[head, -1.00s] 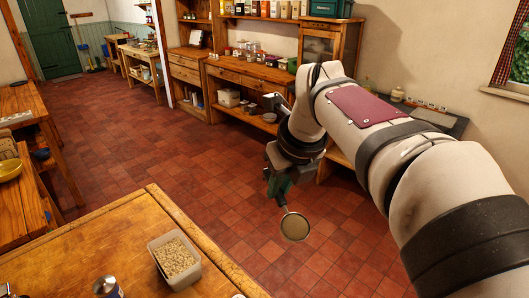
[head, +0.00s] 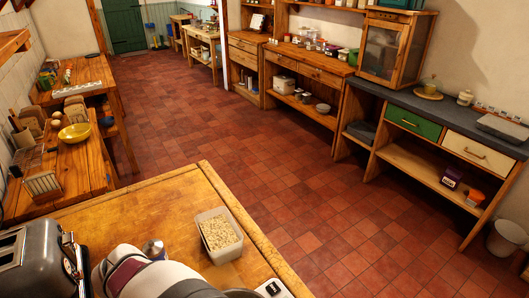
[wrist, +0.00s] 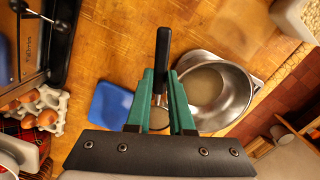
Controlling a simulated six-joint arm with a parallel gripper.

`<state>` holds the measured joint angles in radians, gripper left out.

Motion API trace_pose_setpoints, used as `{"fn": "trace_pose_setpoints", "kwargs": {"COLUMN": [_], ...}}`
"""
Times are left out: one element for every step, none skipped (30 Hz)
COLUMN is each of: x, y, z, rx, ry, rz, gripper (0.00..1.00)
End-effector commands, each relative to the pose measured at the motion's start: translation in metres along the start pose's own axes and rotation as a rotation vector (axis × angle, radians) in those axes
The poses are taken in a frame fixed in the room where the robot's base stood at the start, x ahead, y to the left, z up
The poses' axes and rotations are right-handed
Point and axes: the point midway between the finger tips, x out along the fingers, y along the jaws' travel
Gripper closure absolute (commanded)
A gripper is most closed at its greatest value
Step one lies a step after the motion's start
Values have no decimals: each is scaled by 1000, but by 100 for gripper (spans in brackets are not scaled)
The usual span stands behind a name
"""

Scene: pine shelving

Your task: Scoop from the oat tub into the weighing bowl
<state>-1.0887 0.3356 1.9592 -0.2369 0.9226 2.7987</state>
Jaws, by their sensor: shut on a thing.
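In the wrist view my gripper (wrist: 163,102) has green fingers shut on a scoop with a black handle (wrist: 163,55). A small round tan part of the scoop shows between the fingers; the rest is hidden. A steel bowl (wrist: 240,98), which looks like the weighing bowl, stands just right of the fingers. I cannot tell what is in it. In the head view the oat tub (head: 209,212), a pale box full of oats, stands near the table's right edge. My gripper is hidden there behind my arm.
A toaster (head: 38,265) and a metal-topped jar (head: 153,249) stand on the table in the head view. A white scale edge (head: 272,287) shows at the bottom. In the wrist view a blue square (wrist: 110,103) and an egg tray (wrist: 38,110) lie left of the fingers.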

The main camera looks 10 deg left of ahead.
Motion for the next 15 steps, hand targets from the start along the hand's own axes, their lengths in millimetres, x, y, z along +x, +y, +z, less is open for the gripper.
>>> {"fn": "trace_pose_setpoints", "kwargs": {"x": [4,6,8,8,9,9,10,10,11,12,12,13,14,14,15], "y": [8,10,12,11,9,5,1,-3,-8,-13,-17,-23,-27,-31,-36], "z": [-2,-2,-3,-3,-4,-3,-3,-2,-3,-3,-2,-2,-2,-2,-2], "rx": [-19,-25,-30,-31,-29,-24,-21,-18,-14,-12,-9,-6,-4,-3,0], "ry": [9,12,15,17,18,19,17,14,20,19,16,20,19,19,22], "rz": [1,3,10,19,34,60,86,115,158,193,228,274,309,343,389], "gripper": [100,100,100,100,100,100,100,100,100,100,100,100,100,100,100]}}
